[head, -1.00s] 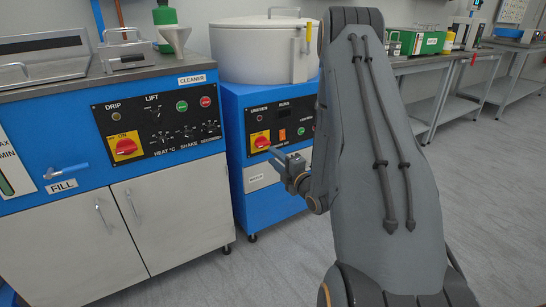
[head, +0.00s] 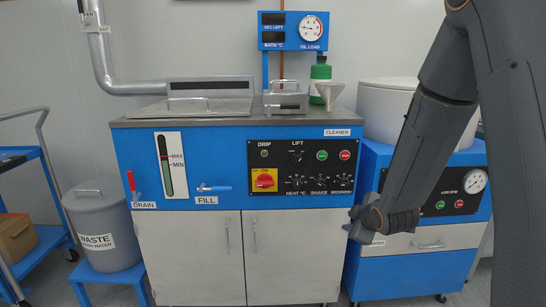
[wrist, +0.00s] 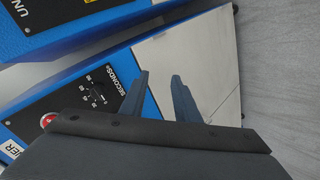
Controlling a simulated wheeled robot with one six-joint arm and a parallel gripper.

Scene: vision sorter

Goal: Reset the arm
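My gripper (head: 356,224) is at the end of my bent arm, at the right of the head view, in front of the gap between the blue cleaner cabinet and the drum machine. In the wrist view its two fingers (wrist: 160,80) stand apart with nothing between them. The wrist view is tilted, with the cleaner's control panel (wrist: 75,105) and white door (wrist: 205,50) beyond the fingers. My forearm hides part of the drum machine in the head view.
The cleaner cabinet (head: 180,255) fills the middle, with a red drain lever (head: 131,182) and blue fill handle (head: 214,188) sticking out. The drum machine (head: 420,270) stands close on the right. A grey waste bin (head: 103,228) and blue trolley (head: 45,240) are at left.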

